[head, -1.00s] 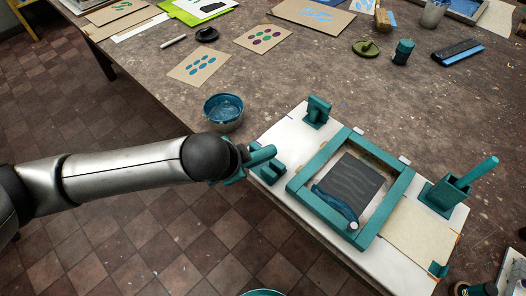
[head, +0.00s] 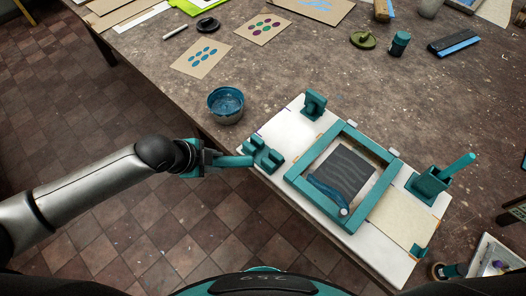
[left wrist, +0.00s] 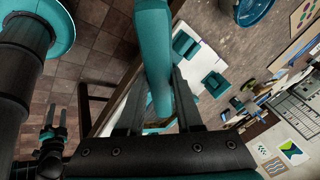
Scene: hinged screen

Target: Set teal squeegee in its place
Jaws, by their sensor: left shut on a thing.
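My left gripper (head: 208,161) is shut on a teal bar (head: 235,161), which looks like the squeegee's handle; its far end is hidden. In the left wrist view the bar (left wrist: 155,60) runs between the fingers. In the head view its tip reaches the left edge of the white board (head: 284,126), beside a teal notched block (head: 263,155); I cannot tell if they touch. The teal screen frame (head: 385,176) lies flat on the board, with blue ink along its near side. My right gripper (left wrist: 54,132) shows small in the left wrist view, apparently open.
A second teal block (head: 315,105) stands at the board's far corner. A teal box (head: 426,187) with a teal handle sticking out stands at the right. A bowl of blue ink (head: 226,104) sits behind the held bar. Printed cards lie farther back.

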